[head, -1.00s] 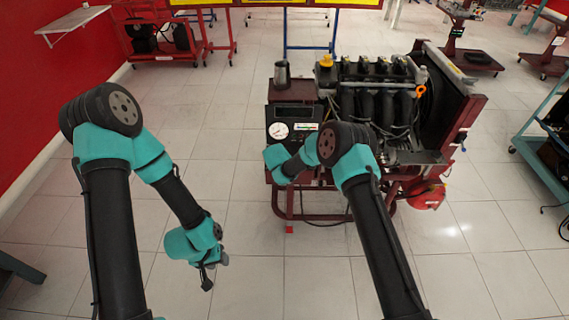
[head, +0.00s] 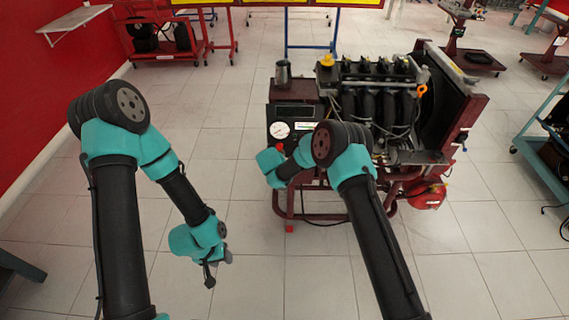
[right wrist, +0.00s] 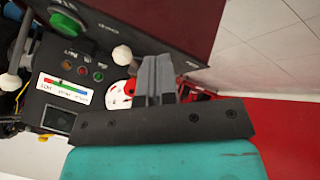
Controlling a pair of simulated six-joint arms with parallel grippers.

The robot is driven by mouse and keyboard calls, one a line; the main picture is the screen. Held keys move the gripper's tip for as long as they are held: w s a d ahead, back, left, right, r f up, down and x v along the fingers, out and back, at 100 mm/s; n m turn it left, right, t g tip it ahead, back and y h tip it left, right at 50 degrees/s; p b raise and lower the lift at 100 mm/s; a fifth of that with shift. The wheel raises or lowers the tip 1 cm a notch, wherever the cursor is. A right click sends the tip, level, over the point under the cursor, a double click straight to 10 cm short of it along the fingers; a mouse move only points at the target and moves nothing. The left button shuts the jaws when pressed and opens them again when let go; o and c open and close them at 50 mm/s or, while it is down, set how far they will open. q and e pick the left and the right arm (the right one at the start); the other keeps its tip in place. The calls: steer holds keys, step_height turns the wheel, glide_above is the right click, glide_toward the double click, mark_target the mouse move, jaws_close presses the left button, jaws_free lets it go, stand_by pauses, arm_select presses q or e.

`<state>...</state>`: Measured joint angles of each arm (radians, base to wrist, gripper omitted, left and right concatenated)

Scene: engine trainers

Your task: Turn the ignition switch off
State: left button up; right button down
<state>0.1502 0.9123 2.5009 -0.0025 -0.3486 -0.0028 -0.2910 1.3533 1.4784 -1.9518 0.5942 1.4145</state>
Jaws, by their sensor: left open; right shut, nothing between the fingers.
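The engine trainer's control panel (head: 294,113) faces me, with a round white gauge (head: 280,130) and a small red part (head: 281,147) just below it. My right gripper's fingers are hidden in the head view, close to the panel's lower left. In the right wrist view my right gripper (right wrist: 157,66) is shut and empty, beside a white round knob (right wrist: 122,55) and in front of the partly covered gauge (right wrist: 117,97). I cannot tell which part is the ignition switch, or whether the fingers touch anything. My left gripper (head: 210,274) is open and hangs low, away from the trainer.
The engine (head: 378,100) stands right of the panel. A metal cup (head: 283,73) stands on the panel box. Tiled floor is clear around my left gripper.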

steer(key=d+v, duration=0.1)
steer(key=v, duration=0.9)
steer(key=shift+s+a, duration=0.25)
steer(key=shift+a, duration=0.05)
steer(key=s+d+f+m+g+y, duration=0.2)
steer(key=s+d+f+g, duration=0.6)
steer(key=s+d, duration=0.55)
steer(key=s+d+m+t+y, duration=0.1)
steer(key=s+d+m, duration=0.2)
steer(key=s+d, duration=0.5)
steer(key=s+d+m+y, duration=0.2)
steer(key=s+d+m, duration=0.2)
steer(key=s+d, duration=0.4)
steer(key=s, duration=0.5)
steer(key=shift+s+d+f+t, duration=0.25)
steer(key=shift+s+t, duration=0.1)
steer(key=shift+t, duration=0.05)
